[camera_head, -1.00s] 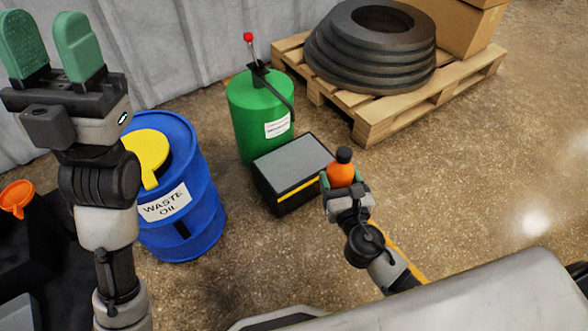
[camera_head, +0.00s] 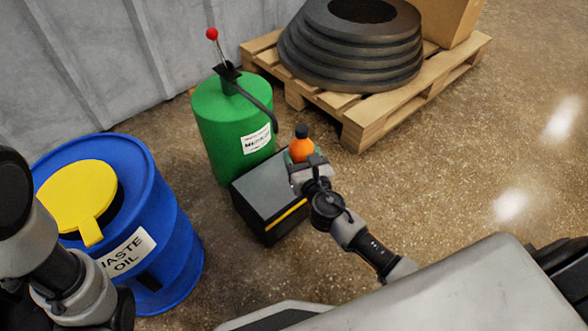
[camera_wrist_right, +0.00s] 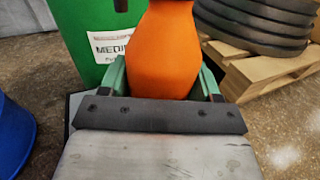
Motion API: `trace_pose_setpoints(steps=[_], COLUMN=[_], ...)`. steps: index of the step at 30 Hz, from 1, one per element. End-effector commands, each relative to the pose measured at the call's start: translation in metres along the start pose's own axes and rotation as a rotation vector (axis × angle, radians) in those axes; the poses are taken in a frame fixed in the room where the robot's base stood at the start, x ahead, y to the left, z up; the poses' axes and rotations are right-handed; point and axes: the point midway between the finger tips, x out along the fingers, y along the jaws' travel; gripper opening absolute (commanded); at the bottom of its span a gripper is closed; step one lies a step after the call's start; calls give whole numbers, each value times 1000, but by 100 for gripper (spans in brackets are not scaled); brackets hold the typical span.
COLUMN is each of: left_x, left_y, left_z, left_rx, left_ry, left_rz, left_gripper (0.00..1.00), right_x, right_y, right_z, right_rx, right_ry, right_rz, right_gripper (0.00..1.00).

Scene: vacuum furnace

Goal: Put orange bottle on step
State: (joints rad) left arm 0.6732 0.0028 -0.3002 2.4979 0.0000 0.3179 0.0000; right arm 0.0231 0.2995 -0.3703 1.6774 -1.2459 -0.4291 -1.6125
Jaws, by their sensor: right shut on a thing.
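The orange bottle (camera_head: 301,149) with a black cap is held upright in my right gripper (camera_head: 304,162), which is shut on it. In the right wrist view the orange bottle (camera_wrist_right: 163,50) sits between the green fingers of the right gripper (camera_wrist_right: 164,78). The step (camera_head: 265,187) is a low black box with a grey top and a yellow stripe. In the head view the bottle appears at the step's far right edge. I cannot tell its height above the step. My left arm shows at the left edge, but its gripper is out of view.
A green canister (camera_head: 228,128) with a red-knobbed lever stands right behind the step. A blue waste oil drum (camera_head: 165,220) with a yellow lid is to the left. A wooden pallet (camera_head: 385,118) with stacked black rings (camera_head: 350,50) and a cardboard box (camera_head: 452,20) is behind.

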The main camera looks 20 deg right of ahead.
Motion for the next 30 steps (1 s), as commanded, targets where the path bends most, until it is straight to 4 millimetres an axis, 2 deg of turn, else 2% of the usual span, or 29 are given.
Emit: trace_pose_setpoints(steps=[1,3,8,13,21,30], left_x=[-9,-13,-20,-28,-58,-57], left_y=[3,5,6,7,14,13], left_z=[-7,-10,-12,-14,-24,-24], left_rx=[1,2,2,2,2,2], left_ry=[11,15,12,12,12,12], left_rz=[4,6,5,5,6,6], left_gripper=[43,43,43,43,43,43], right_x=[12,23,37,38,38,38], right_y=[1,1,2,2,1,1], right_z=[-12,-17,-22,-31,-63,-61], right_rx=[2,1,1,1,1,1], right_ry=[-5,-5,-3,-2,-3,-3], right_rz=[-1,-1,0,0,-1,-1], right_gripper=[26,26,26,26,26,26])
